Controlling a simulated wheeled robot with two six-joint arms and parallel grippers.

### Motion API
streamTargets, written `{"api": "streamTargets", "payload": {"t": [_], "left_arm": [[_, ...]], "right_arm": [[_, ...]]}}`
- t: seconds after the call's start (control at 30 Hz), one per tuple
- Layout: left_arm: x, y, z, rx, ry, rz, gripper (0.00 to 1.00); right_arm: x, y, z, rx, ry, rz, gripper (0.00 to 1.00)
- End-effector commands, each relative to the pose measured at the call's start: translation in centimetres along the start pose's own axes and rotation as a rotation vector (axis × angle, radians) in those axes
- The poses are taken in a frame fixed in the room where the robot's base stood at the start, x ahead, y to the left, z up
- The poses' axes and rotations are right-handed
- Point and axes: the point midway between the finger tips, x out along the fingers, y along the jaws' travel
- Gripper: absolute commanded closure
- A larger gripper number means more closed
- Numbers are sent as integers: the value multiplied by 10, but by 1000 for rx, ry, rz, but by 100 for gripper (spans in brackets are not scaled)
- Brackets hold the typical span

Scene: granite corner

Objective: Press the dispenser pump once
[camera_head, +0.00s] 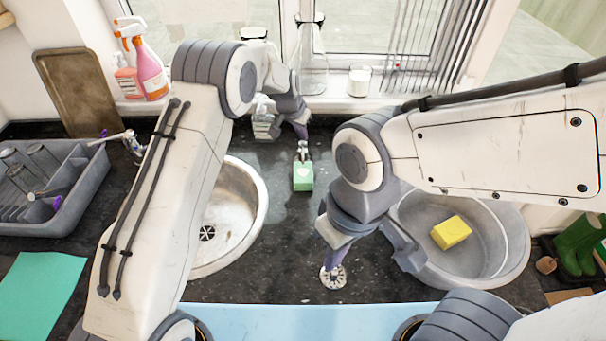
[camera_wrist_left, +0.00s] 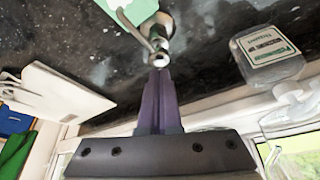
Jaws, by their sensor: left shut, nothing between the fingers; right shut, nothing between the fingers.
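The dispenser (camera_head: 303,177) is a small green block-shaped bottle with a pale label, upright on the dark counter between the sink and the grey tub. Its metal pump (camera_head: 302,151) is on top, facing away from the base of my arms. My left gripper (camera_head: 301,132) is shut and empty just behind the pump. In the left wrist view, the purple fingertips (camera_wrist_left: 158,73) are close to the metal pump (camera_wrist_left: 161,52); whether they touch it I cannot tell. My right gripper (camera_head: 331,264) is shut and empty above a round metal strainer (camera_head: 333,278).
A round sink (camera_head: 225,232) is at left, and a grey tub (camera_head: 505,240) with a yellow sponge (camera_head: 451,232) at right. A dish rack (camera_head: 72,217) and teal cloth (camera_head: 38,292) lie far left. A clear labelled bottle (camera_wrist_left: 268,60) stands near the left gripper.

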Motion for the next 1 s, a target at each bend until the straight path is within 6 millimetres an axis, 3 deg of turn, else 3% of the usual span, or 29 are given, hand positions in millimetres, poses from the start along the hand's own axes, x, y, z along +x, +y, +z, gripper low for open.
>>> {"api": "streamTargets", "payload": {"t": [0.6,1.0], "left_arm": [[-2,0,-2,0,2,0,100],[-36,0,-16,0,3,-1,100]], "right_arm": [[-1,0,0,0,0,0,100],[-22,-2,-1,0,0,0,100]]}}
